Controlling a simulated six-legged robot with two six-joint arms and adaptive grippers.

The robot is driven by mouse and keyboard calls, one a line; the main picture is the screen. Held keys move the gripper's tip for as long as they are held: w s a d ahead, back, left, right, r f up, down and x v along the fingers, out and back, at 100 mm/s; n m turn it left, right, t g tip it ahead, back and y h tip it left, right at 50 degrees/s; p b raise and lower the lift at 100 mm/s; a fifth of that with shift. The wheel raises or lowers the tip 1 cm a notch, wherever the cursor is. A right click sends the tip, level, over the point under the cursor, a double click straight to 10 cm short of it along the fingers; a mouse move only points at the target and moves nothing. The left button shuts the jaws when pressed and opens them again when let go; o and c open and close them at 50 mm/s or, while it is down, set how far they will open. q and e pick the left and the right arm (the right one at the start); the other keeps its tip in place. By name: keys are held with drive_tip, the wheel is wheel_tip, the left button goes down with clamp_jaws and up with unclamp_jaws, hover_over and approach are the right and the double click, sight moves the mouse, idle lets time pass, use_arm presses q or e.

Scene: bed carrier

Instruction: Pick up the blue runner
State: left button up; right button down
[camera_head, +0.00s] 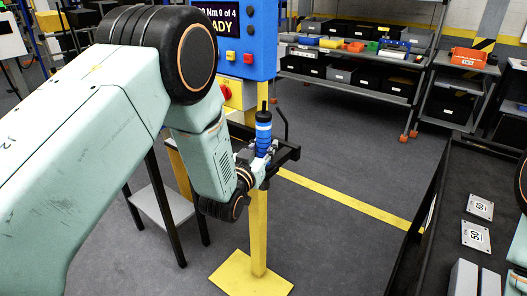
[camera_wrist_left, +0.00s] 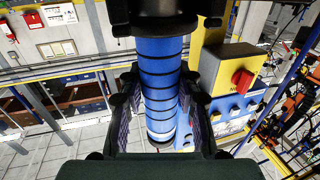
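The blue runner (camera_head: 263,135) is an upright blue cylinder with dark bands and a black top, at the black arm of the yellow-footed stand in the head view. It fills the middle of the left wrist view (camera_wrist_left: 160,85). My left gripper (camera_head: 262,160) is at the runner's lower part. In the wrist view its two dark fingers (camera_wrist_left: 160,100) lie on either side of the blue body, close against it, and look shut on it. The runner's far side is hidden. My right gripper is not in view.
A yellow post with a square foot (camera_head: 250,277) stands below the runner. A blue control panel (camera_head: 249,40) is just behind. A dark bench with metal plates (camera_head: 476,236) is at the right. Shelves with bins (camera_head: 345,70) stand at the back. Grey floor between is clear.

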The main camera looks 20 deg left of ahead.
use_arm(q)
clamp_jaws()
